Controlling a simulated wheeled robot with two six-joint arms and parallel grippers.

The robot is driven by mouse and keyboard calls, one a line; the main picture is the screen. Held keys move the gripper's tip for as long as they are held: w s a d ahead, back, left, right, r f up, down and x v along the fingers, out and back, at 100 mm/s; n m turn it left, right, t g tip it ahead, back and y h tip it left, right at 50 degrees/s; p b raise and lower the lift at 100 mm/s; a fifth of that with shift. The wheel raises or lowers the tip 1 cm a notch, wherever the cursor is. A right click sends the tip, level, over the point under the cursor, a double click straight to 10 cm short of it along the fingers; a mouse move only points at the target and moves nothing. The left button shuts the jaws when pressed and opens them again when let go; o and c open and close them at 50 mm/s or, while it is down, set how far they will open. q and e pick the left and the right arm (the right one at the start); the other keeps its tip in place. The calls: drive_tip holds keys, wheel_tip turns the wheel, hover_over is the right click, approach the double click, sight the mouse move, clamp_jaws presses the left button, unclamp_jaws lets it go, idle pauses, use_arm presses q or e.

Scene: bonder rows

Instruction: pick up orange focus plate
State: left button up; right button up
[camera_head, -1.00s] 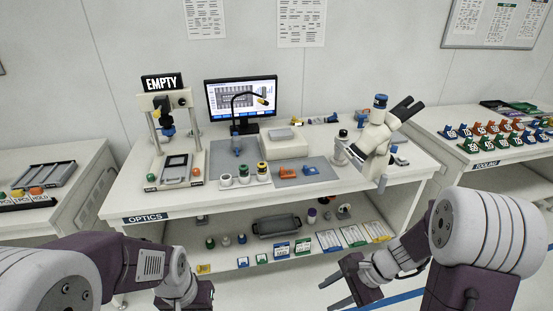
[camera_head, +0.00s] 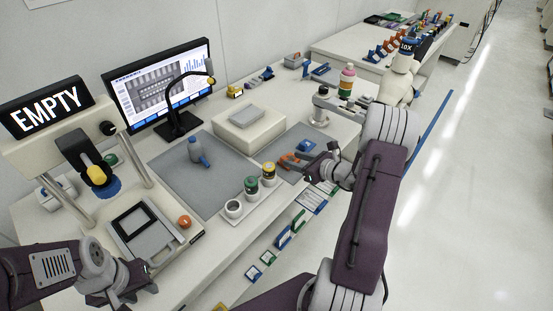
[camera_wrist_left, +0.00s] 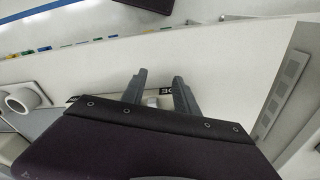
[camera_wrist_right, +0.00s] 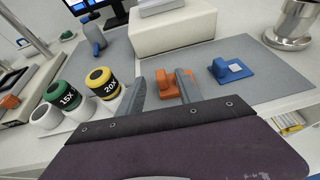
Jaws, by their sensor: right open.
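The orange focus plate (camera_head: 287,161) lies on the right grey mat of the optics bench, partly hidden by my right gripper (camera_head: 303,159) in the head view. In the right wrist view the orange plate (camera_wrist_right: 168,88) shows between and beyond the two fingertips of the right gripper (camera_wrist_right: 161,82). The right gripper is open and empty; whether it touches the plate I cannot tell. My left gripper (camera_wrist_left: 160,80) has its fingers apart with nothing between them, low at the bench's front left.
A blue plate (camera_wrist_right: 230,70) lies right of the orange one. Lens jars, green (camera_wrist_right: 70,96) and yellow (camera_wrist_right: 103,82), stand close on the left. A white box (camera_wrist_right: 175,28) stands behind.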

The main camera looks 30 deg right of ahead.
sight(281, 157)
drive_tip(key=x, duration=0.9)
drive_tip(key=shift+s+f+p, duration=0.1)
drive_tip(key=shift+f+p, duration=0.05)
drive_tip(key=shift+p, duration=0.25)
drive_tip(key=shift+s, duration=0.1)
clamp_jaws()
